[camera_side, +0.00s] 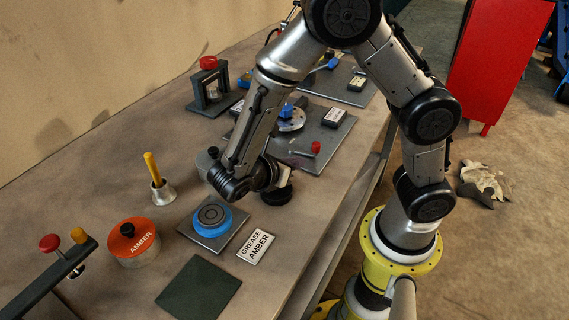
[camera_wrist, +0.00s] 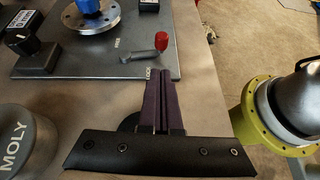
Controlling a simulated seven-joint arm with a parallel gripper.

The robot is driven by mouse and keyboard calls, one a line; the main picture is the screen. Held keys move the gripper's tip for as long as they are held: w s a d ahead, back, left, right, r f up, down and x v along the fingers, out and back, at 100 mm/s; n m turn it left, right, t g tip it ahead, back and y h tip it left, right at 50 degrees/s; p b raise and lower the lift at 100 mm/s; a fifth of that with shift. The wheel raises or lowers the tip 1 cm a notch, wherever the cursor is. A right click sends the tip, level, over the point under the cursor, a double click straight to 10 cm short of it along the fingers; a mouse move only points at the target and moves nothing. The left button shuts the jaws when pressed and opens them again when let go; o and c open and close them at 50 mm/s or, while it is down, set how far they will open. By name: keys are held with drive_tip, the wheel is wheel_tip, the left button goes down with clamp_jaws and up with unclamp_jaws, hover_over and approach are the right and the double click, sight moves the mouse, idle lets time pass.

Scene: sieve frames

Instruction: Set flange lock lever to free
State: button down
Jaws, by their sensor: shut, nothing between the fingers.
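The flange lock lever (camera_wrist: 145,54) is a short grey arm with an upright red knob (camera_wrist: 161,41) at its right end. It lies pointing right near the front edge of a grey plate (camera_wrist: 95,62). In the side view the red knob (camera_side: 316,147) shows right of my wrist. The silver flange (camera_wrist: 92,18) with a blue centre sits behind the lever. The side view mostly hides the fingers.
A black knob on a block (camera_wrist: 24,42) stands left on the plate. A grey MOLY can (camera_wrist: 22,138) is at front left. An orange AMBER can (camera_side: 133,240), a blue ring (camera_side: 213,222) and a GREASE AMBER card (camera_side: 256,246) lie nearer the front. Bench right of the lever is clear.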

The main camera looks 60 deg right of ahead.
sight(318, 144)
drive_tip(key=shift+s+d+f, duration=0.1)
drive_tip(key=shift+d+f, duration=0.1)
drive_tip(key=shift+d, duration=1.15)
drive_tip(key=shift+s+d+f, duration=0.1)
drive_tip(key=shift+d+f, duration=0.1)
drive_tip(key=shift+d, duration=1.1)
drive_tip(key=shift+s, duration=0.1)
drive_tip(key=shift+s+d+n+t, duration=0.2)
drive_tip(key=shift+d+n+t, duration=0.25)
drive_tip(key=shift+n+t, duration=0.45)
drive_tip(key=shift+s+d, duration=0.15)
drive_tip(key=shift+d, duration=2.1)
drive_tip(key=shift+w+d+n+t, duration=0.35)
drive_tip(key=shift+d+n+t, duration=0.05)
drive_tip(key=shift+n+t, duration=0.3)
drive_tip(key=shift+w+d, duration=0.65)
drive_tip(key=shift+d, duration=0.15)
drive_tip(key=shift+w+d, duration=0.1)
